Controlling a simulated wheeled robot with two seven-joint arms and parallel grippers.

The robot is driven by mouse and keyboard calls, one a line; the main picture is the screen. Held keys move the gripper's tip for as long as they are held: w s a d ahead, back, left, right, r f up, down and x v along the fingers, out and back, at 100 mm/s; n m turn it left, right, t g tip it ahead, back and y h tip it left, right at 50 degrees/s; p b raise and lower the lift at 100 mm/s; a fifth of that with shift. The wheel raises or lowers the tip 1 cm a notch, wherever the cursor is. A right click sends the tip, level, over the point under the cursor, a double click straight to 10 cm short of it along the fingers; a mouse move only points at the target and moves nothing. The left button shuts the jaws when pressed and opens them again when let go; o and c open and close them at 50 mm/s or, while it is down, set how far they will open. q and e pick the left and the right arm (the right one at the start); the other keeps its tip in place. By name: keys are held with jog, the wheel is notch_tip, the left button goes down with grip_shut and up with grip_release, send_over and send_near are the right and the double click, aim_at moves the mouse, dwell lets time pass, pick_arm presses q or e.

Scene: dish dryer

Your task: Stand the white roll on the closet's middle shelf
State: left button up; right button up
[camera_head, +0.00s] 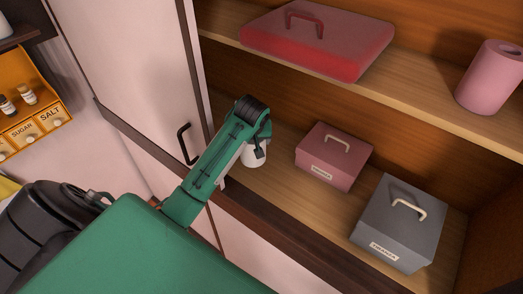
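The white roll (252,158) shows only in part, at the end of my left arm, over the left part of the closet shelf (275,201) that bears two boxes. My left gripper (257,152) reaches into the closet from the left and appears shut on the roll, with a dark finger against its side. The wrist hides the roll's top. I cannot tell whether the roll's bottom touches the shelf. My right gripper is not in view.
A pink box (334,157) and a grey box (402,225) stand right of the roll. The shelf above (428,88) holds a red case (320,40) and a pink roll (489,80). A closet door (135,70) stands left of the opening. A spice rack (35,115) hangs far left.

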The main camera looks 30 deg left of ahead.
aim_at(252, 142)
pick_arm(q)
notch_tip(252, 142, down, 5)
jog(key=shift+f+p, duration=0.1)
jog(key=shift+p, duration=0.8)
jog(key=shift+f, duration=0.4)
jog(key=shift+f, duration=0.1)
jog(key=o, duration=1)
jog(key=shift+o, duration=0.2)
jog(key=shift+r, duration=0.35)
jog(key=b+v, duration=0.3)
jog(key=v, duration=0.7)
jog(key=shift+d+r+b, duration=0.1)
jog(key=shift+r+b, duration=0.05)
jog(key=shift+b, duration=0.25)
jog(key=shift+s+d+r, duration=0.15)
jog(key=shift+s+r, duration=0.2)
jog(key=shift+r, duration=0.2)
